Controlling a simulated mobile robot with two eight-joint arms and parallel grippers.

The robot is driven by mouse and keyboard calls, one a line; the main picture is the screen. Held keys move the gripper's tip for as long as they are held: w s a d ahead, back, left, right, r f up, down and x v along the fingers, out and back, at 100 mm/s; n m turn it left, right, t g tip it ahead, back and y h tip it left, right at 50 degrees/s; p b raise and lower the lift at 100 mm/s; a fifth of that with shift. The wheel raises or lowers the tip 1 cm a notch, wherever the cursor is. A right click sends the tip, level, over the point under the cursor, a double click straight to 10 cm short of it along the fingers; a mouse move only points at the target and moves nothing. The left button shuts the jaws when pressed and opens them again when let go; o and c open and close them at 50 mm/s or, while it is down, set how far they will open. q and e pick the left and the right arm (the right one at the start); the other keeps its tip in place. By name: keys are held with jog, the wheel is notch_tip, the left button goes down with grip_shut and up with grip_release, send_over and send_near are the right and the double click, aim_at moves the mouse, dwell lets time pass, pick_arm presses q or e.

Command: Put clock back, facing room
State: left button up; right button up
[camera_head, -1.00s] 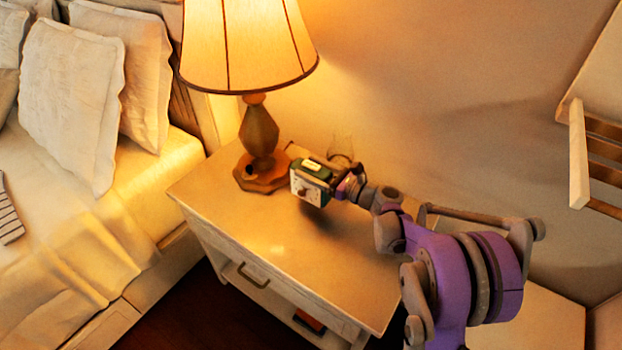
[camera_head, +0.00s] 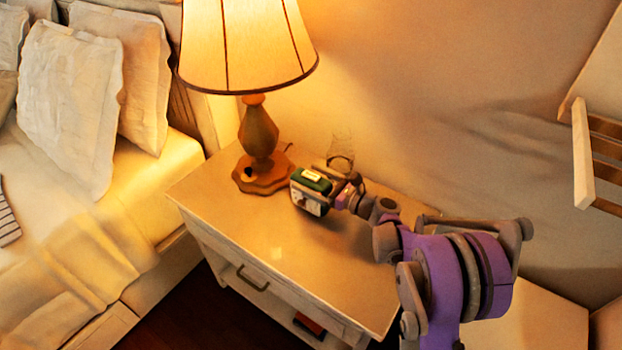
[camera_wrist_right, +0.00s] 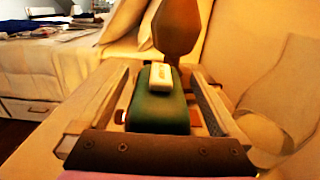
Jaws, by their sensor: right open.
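The clock (camera_head: 311,191) is a small green box with a pale face and a white button on top. It is at the nightstand top, right of the lamp base, with its face toward the front left in the head view. In the right wrist view the clock (camera_wrist_right: 159,108) shows from behind and above, between the two fingers. My right gripper (camera_head: 330,187) is open around the clock, with gaps beside it in the wrist view. I cannot tell whether the clock's underside fully rests on the top. My left gripper is not in view.
The nightstand (camera_head: 230,220) is mostly clear at the front. A lit lamp (camera_head: 259,135) stands close left of the clock. A clear glass (camera_head: 341,152) stands behind, near the wall. The bed (camera_head: 90,220) is at left. A shelf (camera_head: 582,155) juts out at right.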

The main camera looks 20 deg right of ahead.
jog(key=shift+r, duration=0.25)
jog(key=v, duration=1.2)
jog(key=shift+p, duration=0.35)
jog(key=shift+f, duration=0.1)
